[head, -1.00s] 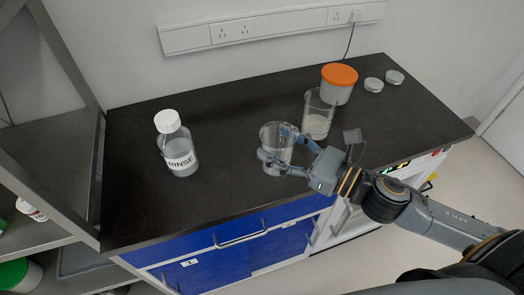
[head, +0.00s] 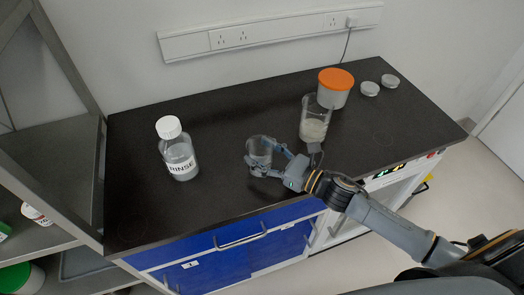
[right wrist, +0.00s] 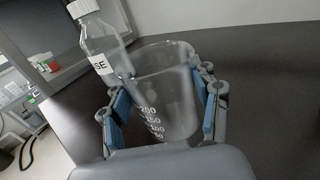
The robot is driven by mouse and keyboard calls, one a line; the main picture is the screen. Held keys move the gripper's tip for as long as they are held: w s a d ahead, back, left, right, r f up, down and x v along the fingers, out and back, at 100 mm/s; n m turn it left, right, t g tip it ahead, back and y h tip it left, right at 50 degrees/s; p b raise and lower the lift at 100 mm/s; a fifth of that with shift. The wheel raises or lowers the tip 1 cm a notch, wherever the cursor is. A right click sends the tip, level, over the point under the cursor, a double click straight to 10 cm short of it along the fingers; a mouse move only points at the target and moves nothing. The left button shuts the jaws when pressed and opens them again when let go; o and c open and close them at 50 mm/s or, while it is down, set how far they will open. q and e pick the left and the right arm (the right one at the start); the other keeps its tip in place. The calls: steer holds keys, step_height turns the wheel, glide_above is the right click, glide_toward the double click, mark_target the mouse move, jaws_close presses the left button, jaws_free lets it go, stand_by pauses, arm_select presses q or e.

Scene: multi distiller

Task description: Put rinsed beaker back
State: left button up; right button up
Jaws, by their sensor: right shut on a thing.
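A clear glass beaker (head: 258,152) is over the middle of the dark worktop in the head view. My right gripper (head: 268,160) is shut on it, coming in from the right. In the right wrist view the beaker (right wrist: 165,95) shows upright or slightly tilted, with white graduation marks, between the blue finger pads of my right gripper (right wrist: 163,112). It looks empty. I cannot tell whether its base touches the worktop. My left gripper is not in view.
A RINSE bottle (head: 178,150) with a white cap stands left of the beaker. A taller beaker with pale contents (head: 314,122), an orange-lidded tub (head: 335,90) and two small metal lids (head: 370,88) stand at the back right. The worktop (head: 215,205) is clear in front.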

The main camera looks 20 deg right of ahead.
steer(key=shift+f, duration=0.15)
steer(key=o, duration=1.3)
steer(key=shift+c, duration=0.2)
steer(key=shift+r, duration=0.25)
steer(key=b+v, duration=0.2)
steer(key=v, duration=0.8)
steer(key=shift+s+d+f+b, duration=0.15)
steer(key=shift+s+d+b, duration=0.1)
steer(key=shift+s+b, duration=0.05)
steer(key=shift+s+d, duration=0.4)
steer(key=shift+s, duration=0.1)
